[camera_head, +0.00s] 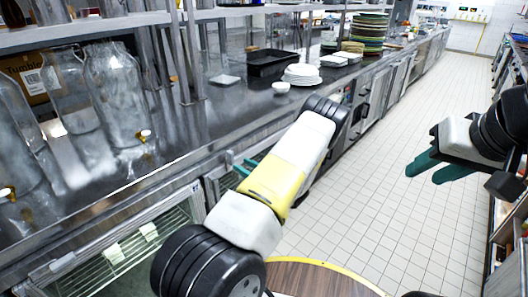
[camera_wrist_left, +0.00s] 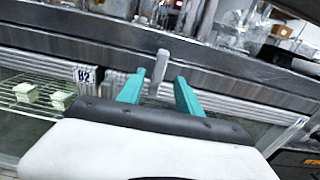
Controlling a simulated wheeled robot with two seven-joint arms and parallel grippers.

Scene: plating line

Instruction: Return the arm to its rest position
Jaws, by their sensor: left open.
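My left arm reaches from the bottom of the head view toward the counter front. Its left gripper (camera_head: 244,166) is mostly hidden behind the white and yellow arm; only bits of teal finger show. In the left wrist view the two teal fingers (camera_wrist_left: 158,92) are spread apart with nothing held. A grey upright handle (camera_wrist_left: 160,66) appears between and just beyond them; I cannot tell whether they touch it. My right gripper (camera_head: 428,170) hangs over the aisle at the right, its two teal fingers apart and empty.
A steel counter (camera_head: 215,115) runs along the left, with glass dispensers (camera_head: 115,95), a black tray (camera_head: 270,62) and white plates (camera_head: 301,74). Below is a glass-fronted cooler with wire racks (camera_head: 120,255). A round wooden top (camera_head: 315,280) is at the bottom. The tiled aisle (camera_head: 390,215) is clear.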

